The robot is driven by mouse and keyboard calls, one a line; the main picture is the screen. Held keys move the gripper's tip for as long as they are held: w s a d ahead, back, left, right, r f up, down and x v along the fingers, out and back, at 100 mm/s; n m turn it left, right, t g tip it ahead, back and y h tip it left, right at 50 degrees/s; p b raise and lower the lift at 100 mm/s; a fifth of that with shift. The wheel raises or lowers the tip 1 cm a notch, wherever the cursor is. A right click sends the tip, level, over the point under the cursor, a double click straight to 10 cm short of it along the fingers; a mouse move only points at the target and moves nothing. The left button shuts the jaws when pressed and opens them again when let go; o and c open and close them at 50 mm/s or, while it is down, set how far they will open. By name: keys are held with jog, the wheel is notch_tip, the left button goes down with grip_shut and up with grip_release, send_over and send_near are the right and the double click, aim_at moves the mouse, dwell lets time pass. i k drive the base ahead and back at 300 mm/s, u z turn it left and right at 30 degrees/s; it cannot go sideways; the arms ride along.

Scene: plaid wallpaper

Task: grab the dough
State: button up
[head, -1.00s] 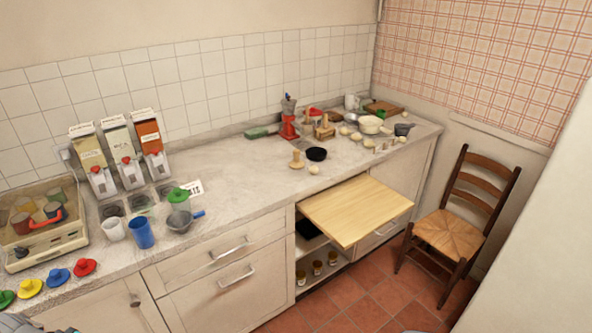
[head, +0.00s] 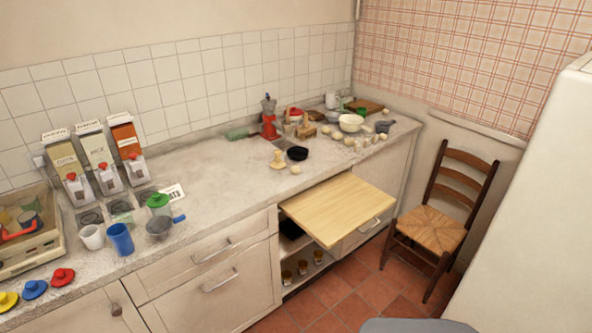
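Several pale, rounded lumps that look like dough (head: 360,146) lie in a cluster at the far right end of the counter in the head view, around a white bowl (head: 351,123). One more pale lump (head: 295,169) lies alone nearer the counter's front edge, beside a black bowl (head: 297,153) and a wooden press-like tool (head: 278,160). The lumps are small here, so I cannot tell for certain which are dough. My gripper is not in view.
A pull-out wooden board (head: 338,207) juts from the counter front and is bare. A wooden chair (head: 440,215) stands right of it. Dispensers (head: 98,158), cups and a strainer (head: 158,228) occupy the counter's left. The middle of the counter (head: 225,175) is mostly clear.

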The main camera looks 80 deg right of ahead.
aim_at(295, 170)
jog(key=z, duration=0.1)
jog(key=k, duration=1.7)
jog(key=z, duration=1.55)
jog(key=i, duration=1)
